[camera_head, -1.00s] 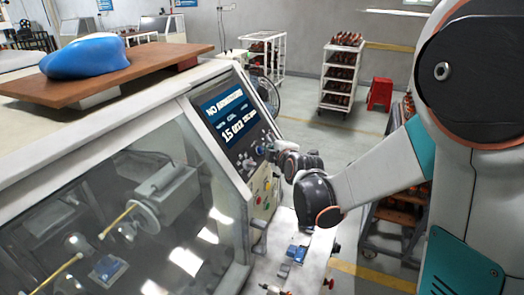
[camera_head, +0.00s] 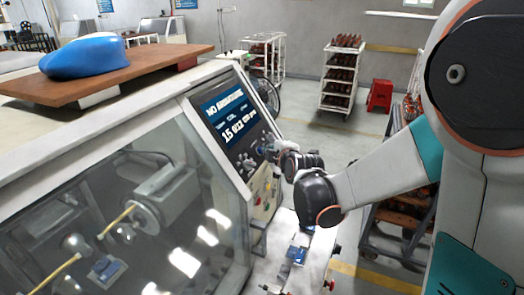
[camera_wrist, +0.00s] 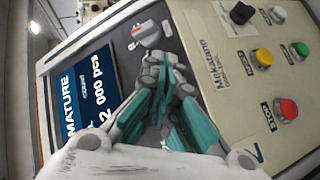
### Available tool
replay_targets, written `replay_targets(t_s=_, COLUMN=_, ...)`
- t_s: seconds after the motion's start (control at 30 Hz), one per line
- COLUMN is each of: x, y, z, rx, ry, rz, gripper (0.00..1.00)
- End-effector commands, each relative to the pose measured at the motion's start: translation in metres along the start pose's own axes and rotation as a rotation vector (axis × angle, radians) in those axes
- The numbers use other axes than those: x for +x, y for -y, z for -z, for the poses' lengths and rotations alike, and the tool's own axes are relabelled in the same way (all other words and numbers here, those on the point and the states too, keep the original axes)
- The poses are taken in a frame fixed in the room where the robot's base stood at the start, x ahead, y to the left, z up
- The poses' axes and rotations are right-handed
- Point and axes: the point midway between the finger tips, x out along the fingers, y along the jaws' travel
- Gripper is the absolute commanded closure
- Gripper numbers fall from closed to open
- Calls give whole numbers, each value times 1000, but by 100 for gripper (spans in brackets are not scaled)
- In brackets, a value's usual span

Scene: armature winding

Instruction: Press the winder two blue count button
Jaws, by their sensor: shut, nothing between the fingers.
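The winder's sloped control panel (camera_wrist: 240,70) fills the wrist view, with a dark screen (camera_wrist: 88,100) on its left reading an armature line and a count ending in "pcs". My gripper (camera_wrist: 172,62) is shut and empty, its fingertips close over the dark plate beside the screen. I cannot tell whether they touch it. I make out no blue count button in the wrist view; the fingers cover part of the plate. In the head view my gripper (camera_head: 272,153) is at the panel's right side, right of the lit screen (camera_head: 230,110).
A glass guard (camera_head: 130,220) covers the winder's front. A blue bundle (camera_head: 85,54) lies on a wooden board on top.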

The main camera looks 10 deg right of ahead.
Motion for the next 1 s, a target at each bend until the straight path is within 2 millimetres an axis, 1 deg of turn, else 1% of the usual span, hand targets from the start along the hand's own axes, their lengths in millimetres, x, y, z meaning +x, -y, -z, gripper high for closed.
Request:
replay_targets(t_s=0.17, x=-2, y=-2, z=-2, rx=1, ry=1, rz=0, gripper=100)
replay_targets(t_s=0.73, x=-38, y=-28, z=-27, rx=2, ry=1, rz=0, gripper=100)
replay_targets(t_s=1.0, x=-42, y=-30, z=-31, rx=0, ry=0, rz=0, gripper=100)
